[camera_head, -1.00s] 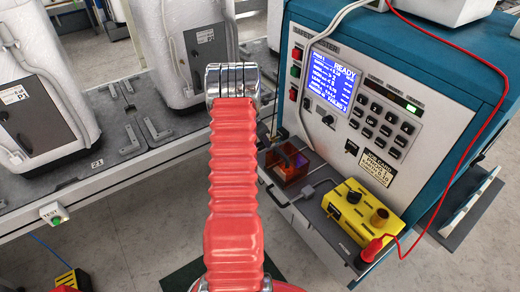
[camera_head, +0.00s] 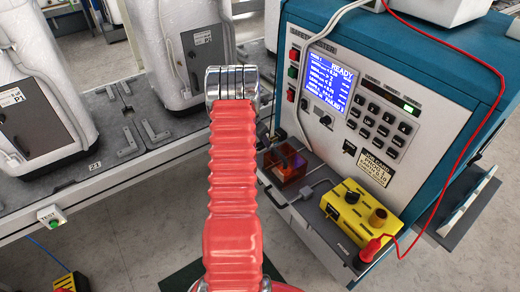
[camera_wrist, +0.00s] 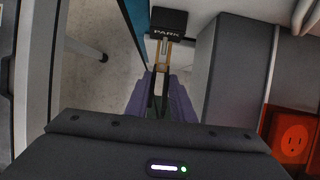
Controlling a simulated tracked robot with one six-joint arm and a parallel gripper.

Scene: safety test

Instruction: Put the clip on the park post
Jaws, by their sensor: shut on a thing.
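The park post (camera_wrist: 163,52) is a tan, brass-like upright under a black block lettered PARK, near the top centre of the wrist view. My gripper (camera_wrist: 162,92) has purple fingers, directly below the post in that view. They are shut on a narrow dark piece (camera_wrist: 158,88), which I take to be the clip. It lines up with the post; I cannot tell whether they touch. Its lower part is hidden behind the black gripper body. In the head view, my red sleeved arm hides the gripper and post.
The teal tester (camera_head: 400,75) reads READY. On its front shelf are an orange translucent box (camera_head: 285,166) and a yellow box (camera_head: 352,207) with a red plug (camera_head: 371,250) and red lead. An orange outlet (camera_wrist: 292,138) is right of my gripper.

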